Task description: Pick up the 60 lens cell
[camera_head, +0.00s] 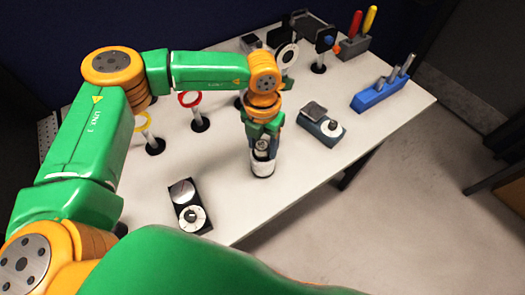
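I cannot read any label that marks the 60 lens cell. Ring-shaped holders stand upright on black round feet: a yellow ring (141,120) and a red ring (189,98) at the left, and a white-faced round holder (286,56) at the back. My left gripper (262,163) points down over the middle of the table, right of the red ring. A short white and dark cylindrical shape shows at its lower end. Its fingers are too small and covered to tell if they are open or hold something. My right gripper is not in view.
On the white table (235,215) lie a black plate with discs (188,205) at the front and a grey block with a white dial (322,125) at the right. A blue rack (381,94) and a grey tool holder (352,46) stand toward the right. The front right tabletop is clear.

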